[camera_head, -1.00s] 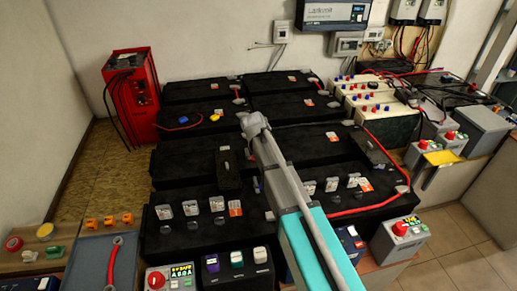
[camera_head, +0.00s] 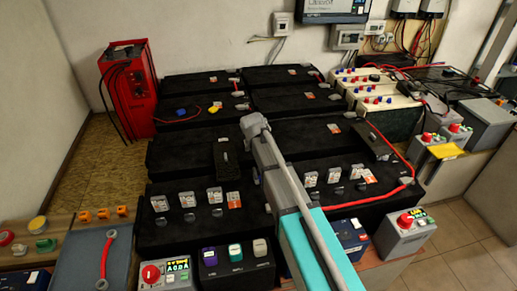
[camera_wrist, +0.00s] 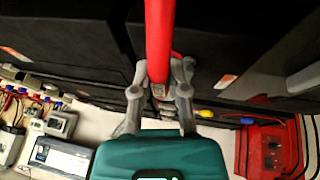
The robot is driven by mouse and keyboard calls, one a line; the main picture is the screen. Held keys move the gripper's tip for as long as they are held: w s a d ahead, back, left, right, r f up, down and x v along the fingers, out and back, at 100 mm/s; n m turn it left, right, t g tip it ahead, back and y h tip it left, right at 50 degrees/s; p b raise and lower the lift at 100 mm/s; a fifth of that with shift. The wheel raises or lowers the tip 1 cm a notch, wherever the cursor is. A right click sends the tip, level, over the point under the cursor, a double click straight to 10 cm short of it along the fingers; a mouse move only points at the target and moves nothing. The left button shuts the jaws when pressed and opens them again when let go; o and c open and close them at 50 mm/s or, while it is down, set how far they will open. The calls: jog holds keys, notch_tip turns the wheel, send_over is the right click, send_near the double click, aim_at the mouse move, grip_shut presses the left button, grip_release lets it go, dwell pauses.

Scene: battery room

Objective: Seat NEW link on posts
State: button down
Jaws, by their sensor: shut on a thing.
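In the wrist view my gripper (camera_wrist: 160,80) is shut on a red link (camera_wrist: 160,35), a thick red bar between its two grey fingers. The link runs up out of the frame, so its far end is not seen. In the head view the grey and turquoise arm reaches over the black batteries (camera_head: 190,150), and the fingers and held link are hidden behind it. Another red link with grey ring ends (camera_head: 106,257) lies on a grey board (camera_head: 75,270) at the lower left. I cannot make out which battery posts the held link is over, or any contact.
A red charger (camera_head: 128,85) stands at the back left. Black covers (camera_head: 226,157) lie on the batteries. A red cable (camera_head: 400,190) runs along the right. Small boxes with knobs (camera_head: 163,273) line the front. Orange caps (camera_head: 100,214) sit at the left.

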jog(key=shift+f+b, duration=1.05)
jog(key=shift+f, duration=0.25)
jog(key=shift+f+b, duration=1.2)
dwell(2.8)
dwell(0.4)
jog(key=c, duration=0.6)
grip_release()
jog(key=shift+o, duration=0.2)
jog(key=o, duration=0.4)
jog(key=shift+r, duration=0.1)
jog(key=shift+r+p, duration=3.95)
jog(key=shift+p, duration=0.05)
